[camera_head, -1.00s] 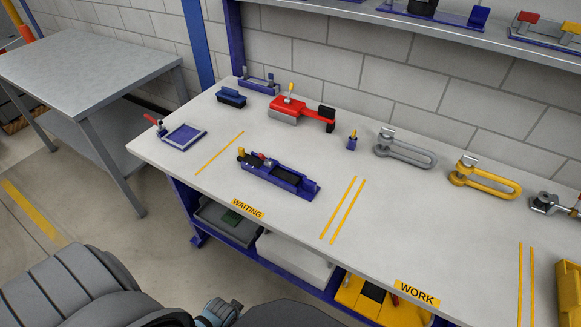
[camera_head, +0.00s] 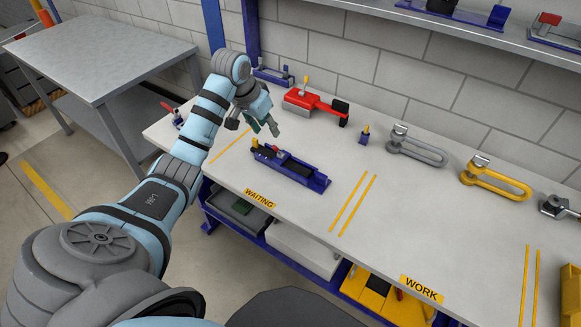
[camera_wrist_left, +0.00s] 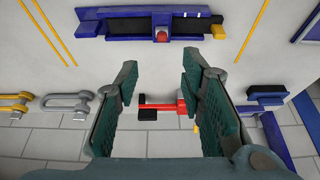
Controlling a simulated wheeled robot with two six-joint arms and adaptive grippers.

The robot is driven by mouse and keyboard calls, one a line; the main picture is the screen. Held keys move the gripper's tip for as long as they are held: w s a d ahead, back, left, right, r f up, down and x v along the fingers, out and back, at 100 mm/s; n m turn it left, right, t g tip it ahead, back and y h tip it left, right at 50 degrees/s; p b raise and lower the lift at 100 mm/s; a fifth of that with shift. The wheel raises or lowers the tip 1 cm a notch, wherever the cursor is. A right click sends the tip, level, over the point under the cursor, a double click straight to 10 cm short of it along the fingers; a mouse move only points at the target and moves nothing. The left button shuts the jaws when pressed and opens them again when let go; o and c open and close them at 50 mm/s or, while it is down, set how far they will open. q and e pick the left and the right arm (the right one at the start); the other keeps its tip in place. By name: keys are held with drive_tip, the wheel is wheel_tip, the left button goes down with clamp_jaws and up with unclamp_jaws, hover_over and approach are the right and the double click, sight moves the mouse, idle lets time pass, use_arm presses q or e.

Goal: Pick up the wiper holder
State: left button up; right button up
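A long blue holder with a black insert (camera_head: 290,170), which I take to be the wiper holder, lies on the bench behind the WAITING label. It has a small red part and a yellow part near its left end. In the left wrist view it lies across the top (camera_wrist_left: 130,26), beyond the fingertips. My left gripper (camera_head: 264,125) is above the bench, behind and left of the holder and apart from it. Its two teal fingers (camera_wrist_left: 158,78) are spread with nothing between them. My right gripper is not in view.
A red tool (camera_head: 315,102) lies behind the holder, with a small blue piece (camera_head: 364,136) to its right. Grey (camera_head: 415,148) and yellow (camera_head: 495,182) shackles stand farther right. The bench right of the holder is clear.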

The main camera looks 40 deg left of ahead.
sight(277, 148)
use_arm(q)
drive_tip(key=b+x, duration=0.1)
drive_tip(key=x, duration=0.5)
drive_tip(key=b+x, duration=0.2)
drive_tip(key=x, duration=0.5)
drive_tip(key=shift+s+a+f, duration=0.1)
drive_tip(key=shift+s+f, duration=0.05)
drive_tip(key=shift+s, duration=0.05)
drive_tip(key=shift+w, duration=0.1)
clamp_jaws()
